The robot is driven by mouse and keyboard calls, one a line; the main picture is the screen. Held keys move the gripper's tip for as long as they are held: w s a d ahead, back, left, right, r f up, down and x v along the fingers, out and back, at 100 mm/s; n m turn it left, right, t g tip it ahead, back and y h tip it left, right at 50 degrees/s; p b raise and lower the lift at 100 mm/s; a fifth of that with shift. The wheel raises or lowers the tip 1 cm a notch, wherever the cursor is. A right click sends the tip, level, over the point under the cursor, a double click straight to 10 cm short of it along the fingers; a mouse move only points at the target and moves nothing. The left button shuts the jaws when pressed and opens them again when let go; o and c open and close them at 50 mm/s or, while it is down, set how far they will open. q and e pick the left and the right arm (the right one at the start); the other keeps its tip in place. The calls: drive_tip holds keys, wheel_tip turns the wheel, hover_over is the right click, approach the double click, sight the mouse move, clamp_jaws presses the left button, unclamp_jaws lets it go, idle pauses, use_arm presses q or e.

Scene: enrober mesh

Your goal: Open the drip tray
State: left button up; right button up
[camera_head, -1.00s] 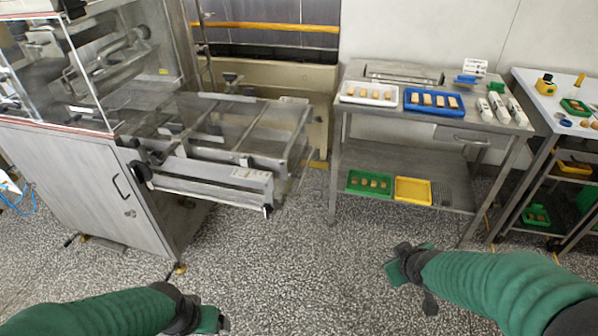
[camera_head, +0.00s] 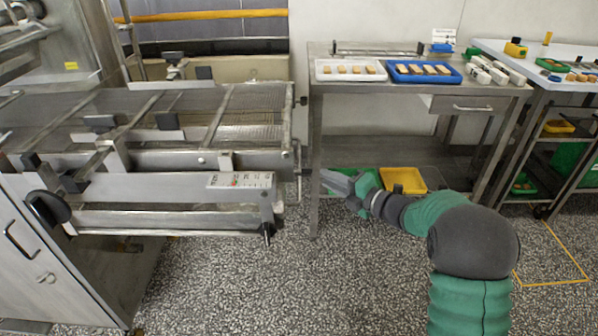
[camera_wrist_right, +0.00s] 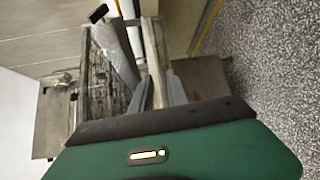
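The drip tray appears to be the long, shallow metal piece (camera_head: 160,220) low under the mesh conveyor, below a pale bar with a printed scale (camera_head: 240,180). It looks level under the conveyor; I cannot tell whether it is shifted outward. My right gripper (camera_head: 336,192) is to the right of the conveyor's end, in front of the steel table's lower shelf. Its fingers look apart with nothing between them, and it is clear of the tray. The right wrist view shows its fingers (camera_wrist_right: 150,70) in front of metal framework. My left gripper is out of view.
A steel table (camera_head: 415,103) stands right of the conveyor, bearing a white tray (camera_head: 350,77) and a blue tray (camera_head: 424,77). A yellow tray (camera_head: 404,180) lies on its lower shelf. A black knob (camera_head: 45,209) sticks out at left. The speckled floor in front is clear.

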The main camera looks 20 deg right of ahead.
sight(298, 165)
drive_tip(key=b+x, duration=0.1)
drive_tip(key=x, duration=0.4)
drive_tip(key=b+x, duration=0.1)
drive_tip(key=x, duration=0.4)
drive_tip(key=shift+a+f, duration=0.1)
drive_tip(key=shift+a, duration=0.35)
drive_tip(key=shift+w, duration=0.45)
drive_tip(key=shift+a, duration=0.2)
drive_tip(key=shift+c, duration=0.6)
clamp_jaws()
drive_tip(key=shift+d, duration=0.1)
